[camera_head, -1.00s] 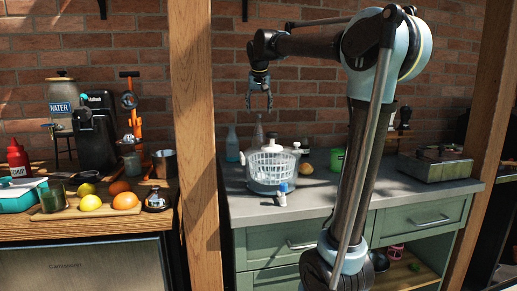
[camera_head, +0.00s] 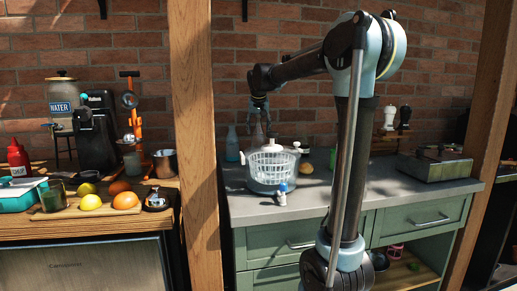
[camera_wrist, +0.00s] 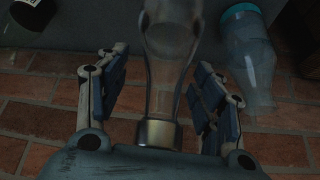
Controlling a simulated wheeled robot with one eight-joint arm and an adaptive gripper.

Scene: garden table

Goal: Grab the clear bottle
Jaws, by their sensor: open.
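The clear bottle (camera_wrist: 166,75) has a brassy metal-coloured cap and stands between the two fingers of my gripper (camera_wrist: 158,82) in the wrist view. The fingers are apart, with a visible gap on each side of the bottle. In the head view my gripper (camera_head: 259,112) hangs over the top of the clear bottle (camera_head: 258,134), behind the white salad spinner. The bottle's lower part is hidden there by the spinner. A bluish bottle (camera_head: 232,146) stands to its left; it also shows right of my fingers in the wrist view (camera_wrist: 250,65).
The salad spinner (camera_head: 270,170) stands in front of the bottles on the grey counter (camera_head: 330,200). A brick wall is close behind. A wooden post (camera_head: 195,130) rises left of the counter. A dark jar (camera_wrist: 30,12) shows at the wrist view's upper left.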

